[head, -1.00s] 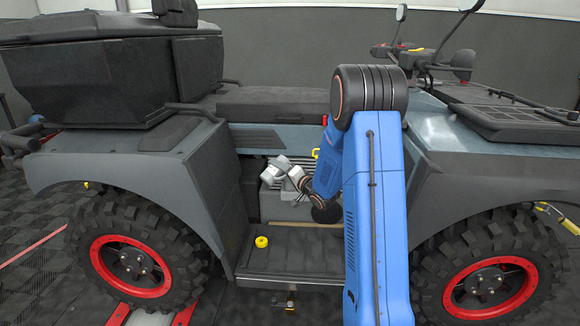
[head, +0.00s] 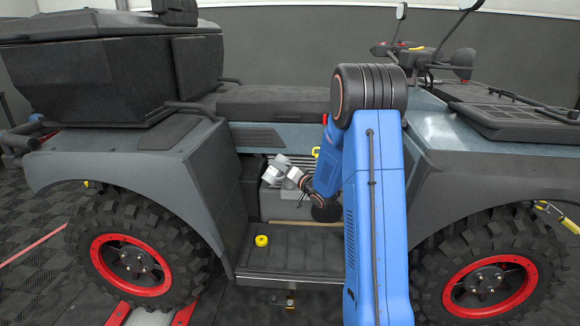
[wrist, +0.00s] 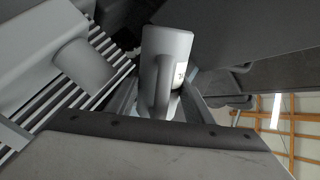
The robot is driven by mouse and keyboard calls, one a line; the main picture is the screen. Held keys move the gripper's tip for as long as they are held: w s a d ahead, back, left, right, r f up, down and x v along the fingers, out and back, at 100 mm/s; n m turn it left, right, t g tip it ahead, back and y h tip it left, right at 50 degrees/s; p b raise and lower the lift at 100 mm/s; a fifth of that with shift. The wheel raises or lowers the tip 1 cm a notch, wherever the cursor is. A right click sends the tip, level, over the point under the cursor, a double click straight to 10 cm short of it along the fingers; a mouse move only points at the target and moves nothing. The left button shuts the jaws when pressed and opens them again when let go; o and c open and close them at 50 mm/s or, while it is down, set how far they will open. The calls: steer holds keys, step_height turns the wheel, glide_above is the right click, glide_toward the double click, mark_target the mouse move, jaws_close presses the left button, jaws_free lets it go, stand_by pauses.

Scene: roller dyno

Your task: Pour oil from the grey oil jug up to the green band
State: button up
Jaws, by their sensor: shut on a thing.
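The grey oil jug (wrist: 167,62) fills the middle of the wrist view, with its handle and part of a white label showing. In the head view, a small light grey shape that appears to be the jug (head: 272,174) is tilted over the engine bay in the vehicle's side. My gripper (head: 291,176) is there too, shut on the jug; its fingertips are hard to make out. The jug's mouth, any oil flow and the green band cannot be made out.
A yellow cap (head: 261,241) lies on the black footboard (head: 290,262) between the wheels. The seat (head: 270,107) and bodywork surround the opening.

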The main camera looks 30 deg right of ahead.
mark_target(276, 179)
steer(key=shift+r+n+p, duration=0.3)
steer(key=shift+n+p, duration=0.05)
steer(key=shift+n, duration=0.75)
steer(key=f, duration=0.1)
steer(key=a+f+n, duration=0.1)
steer(key=shift+f, duration=0.35)
steer(key=n, duration=0.1)
steer(key=a+n+p, duration=0.1)
steer(key=n, duration=0.1)
steer(key=a+n, duration=0.1)
steer(key=shift+s+p, duration=0.25)
steer(key=shift+p, duration=0.1)
steer(key=shift+a+f+n+p, duration=0.2)
steer(key=shift+a+n+p, duration=0.2)
steer(key=shift+n, duration=0.7)
